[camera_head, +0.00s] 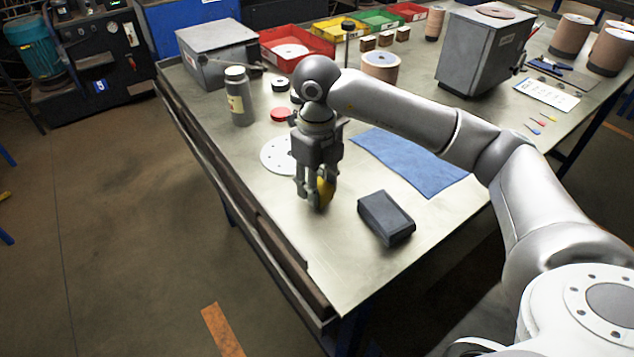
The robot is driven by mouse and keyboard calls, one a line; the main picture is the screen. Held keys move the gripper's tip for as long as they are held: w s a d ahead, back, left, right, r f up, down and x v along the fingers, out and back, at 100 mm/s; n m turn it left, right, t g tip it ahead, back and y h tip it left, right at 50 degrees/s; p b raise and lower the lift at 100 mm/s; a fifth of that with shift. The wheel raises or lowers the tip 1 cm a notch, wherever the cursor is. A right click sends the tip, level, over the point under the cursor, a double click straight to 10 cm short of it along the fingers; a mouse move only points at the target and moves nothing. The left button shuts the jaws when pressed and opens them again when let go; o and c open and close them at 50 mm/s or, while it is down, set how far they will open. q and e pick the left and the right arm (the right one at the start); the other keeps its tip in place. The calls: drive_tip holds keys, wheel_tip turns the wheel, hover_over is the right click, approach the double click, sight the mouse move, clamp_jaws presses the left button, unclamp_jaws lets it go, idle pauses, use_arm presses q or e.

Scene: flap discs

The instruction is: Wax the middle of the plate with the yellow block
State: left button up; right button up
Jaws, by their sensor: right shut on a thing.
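My right gripper (315,198) points down over the near left part of the metal table and is shut on the yellow block (326,189). The block is partly hidden by the fingers. I cannot tell whether its lower end touches the table. The white round plate (272,154) lies flat on the table just behind and left of the gripper. The gripper and wrist hide its right part, and the block is to the right and nearer than it. My left gripper is not in view.
A dark grey block (385,218) lies right of the gripper, with a blue cloth (410,160) behind it. A grey bottle (238,97), a red lid (281,114) and a grey box (215,52) stand behind. The table's near corner (345,290) is clear.

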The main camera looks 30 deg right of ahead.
drive_tip(key=shift+f+b, duration=0.45)
drive_tip(key=shift+f, duration=0.1)
drive_tip(key=o, duration=0.6)
drive_tip(key=shift+r, duration=0.4)
drive_tip(key=c, duration=0.8)
drive_tip(key=shift+r+p, duration=2.45)
drive_tip(key=shift+r, duration=1.05)
